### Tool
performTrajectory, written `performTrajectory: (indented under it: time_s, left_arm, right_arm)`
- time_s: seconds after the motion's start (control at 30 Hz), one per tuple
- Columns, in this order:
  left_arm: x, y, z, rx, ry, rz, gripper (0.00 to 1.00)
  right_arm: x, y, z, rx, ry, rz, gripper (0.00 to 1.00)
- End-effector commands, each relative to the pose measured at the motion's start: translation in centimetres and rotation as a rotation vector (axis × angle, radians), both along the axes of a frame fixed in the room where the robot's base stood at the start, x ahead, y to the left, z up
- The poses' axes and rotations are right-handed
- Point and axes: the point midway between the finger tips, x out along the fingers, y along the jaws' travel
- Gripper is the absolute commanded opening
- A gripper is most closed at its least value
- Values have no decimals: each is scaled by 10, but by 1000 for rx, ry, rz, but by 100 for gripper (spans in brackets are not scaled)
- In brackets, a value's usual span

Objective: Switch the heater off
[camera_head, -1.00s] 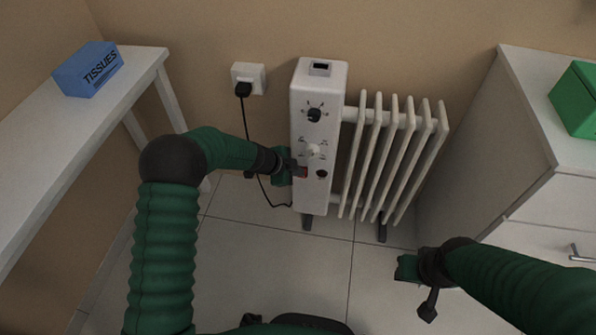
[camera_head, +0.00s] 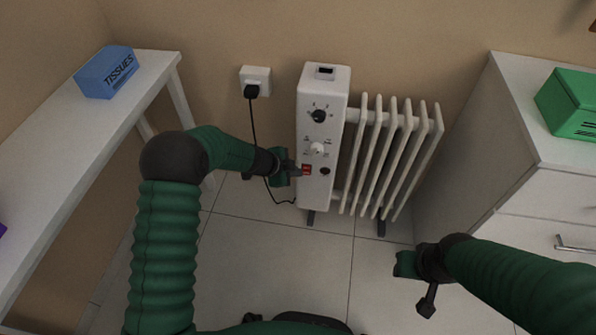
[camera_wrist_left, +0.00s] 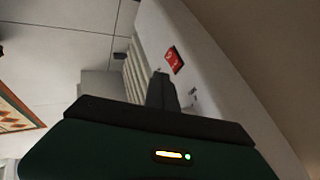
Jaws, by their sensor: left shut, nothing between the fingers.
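The white oil heater (camera_head: 313,189) stands on the floor against the wall, with a control panel on its left end. The panel has a black knob (camera_head: 318,116), a white knob (camera_head: 317,149), a red switch (camera_head: 306,169) and a small dark knob (camera_head: 325,171). My left gripper (camera_head: 297,171) is shut and empty, its tip just left of the red switch; I cannot tell whether it touches. In the left wrist view the red switch (camera_wrist_left: 174,60) shows beyond the shut fingers (camera_wrist_left: 162,92), with a gap in the picture. My right gripper (camera_head: 405,265) is low at the right, away from the heater; its jaws are unclear.
A black plug (camera_head: 252,91) sits in the wall socket (camera_head: 262,75), its cord hanging behind my left gripper. A white table (camera_head: 85,140) with a blue tissue box (camera_head: 107,72) is left. A white cabinet (camera_head: 520,130) with a green box (camera_head: 570,105) is right.

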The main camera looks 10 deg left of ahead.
Motion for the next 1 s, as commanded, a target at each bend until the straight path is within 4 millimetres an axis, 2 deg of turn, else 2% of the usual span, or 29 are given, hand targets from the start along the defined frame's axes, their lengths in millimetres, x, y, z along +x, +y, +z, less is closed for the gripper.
performTrajectory:
  time_s: [0.03, 0.2, 0.33, 0.93, 1.0]
  left_arm:
    - [-4, 3, 13, -1, 6, -2, 0]
    - [-15, 16, 45, 0, 4, -2, 0]
    - [-21, 25, 60, -1, 3, -2, 0]
    - [-24, 29, 64, -1, 4, -2, 0]
    - [-24, 30, 69, -4, -1, 26, 0]
  right_arm:
    - [0, 0, 12, 0, 1, 0, 36]
    - [0, 0, 33, 0, 1, 0, 36]
    - [0, 0, 42, 0, 1, -1, 36]
    - [-1, 0, 44, 0, 2, 0, 36]
    - [-1, 0, 44, 0, 2, 0, 36]
